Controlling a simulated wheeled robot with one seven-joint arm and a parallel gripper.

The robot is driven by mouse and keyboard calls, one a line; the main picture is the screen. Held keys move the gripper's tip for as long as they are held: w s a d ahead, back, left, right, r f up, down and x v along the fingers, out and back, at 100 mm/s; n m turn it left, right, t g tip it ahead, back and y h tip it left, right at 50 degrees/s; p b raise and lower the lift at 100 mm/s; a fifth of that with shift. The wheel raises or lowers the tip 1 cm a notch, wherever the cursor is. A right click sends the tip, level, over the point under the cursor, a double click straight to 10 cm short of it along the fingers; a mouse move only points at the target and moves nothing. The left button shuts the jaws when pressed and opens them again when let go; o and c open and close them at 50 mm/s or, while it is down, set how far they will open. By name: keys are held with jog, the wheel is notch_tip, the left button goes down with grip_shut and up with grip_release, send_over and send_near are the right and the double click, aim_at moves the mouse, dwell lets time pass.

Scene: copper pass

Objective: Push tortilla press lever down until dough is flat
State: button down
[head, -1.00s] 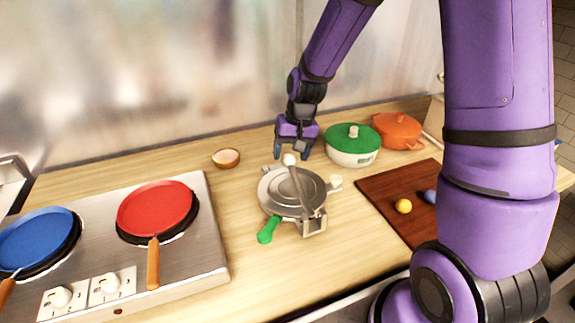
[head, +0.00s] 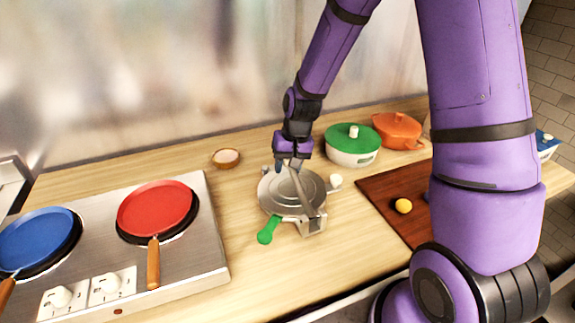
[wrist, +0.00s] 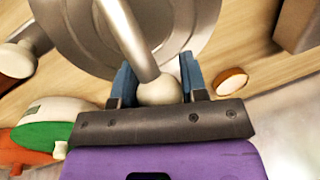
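The tortilla press (head: 276,197) is round and grey metal, standing on the wooden counter with a green handle (head: 268,230) at its front left. Its upper plate lies down and looks level. Its grey lever (head: 305,194) rises at a slant from the front bracket across the plate to a pale knob, which shows in the wrist view (wrist: 160,91). My gripper (head: 290,165) is at the lever's top end, above the press's back edge. In the wrist view, the blue fingers (wrist: 160,82) sit close on both sides of the knob. Any dough inside is hidden.
A green-lidded pot (head: 352,143) and an orange pot (head: 398,131) stand behind right. A small bowl (head: 226,158) is behind left. A board (head: 385,190) with a yellow ball (head: 403,205) lies right. Red (head: 157,208) and blue (head: 38,238) pans sit on the stove.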

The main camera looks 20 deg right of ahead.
jog(key=shift+s+r, duration=0.1)
jog(key=shift+r, duration=0.25)
jog(key=c, duration=0.7)
grip_release()
jog(key=r, duration=0.3)
jog(key=d+r, duration=0.1)
jog(key=r, duration=0.3)
jog(key=d+r, duration=0.1)
jog(key=r, duration=0.2)
jog(key=shift+s+r, duration=0.15)
jog(key=shift+r, duration=0.1)
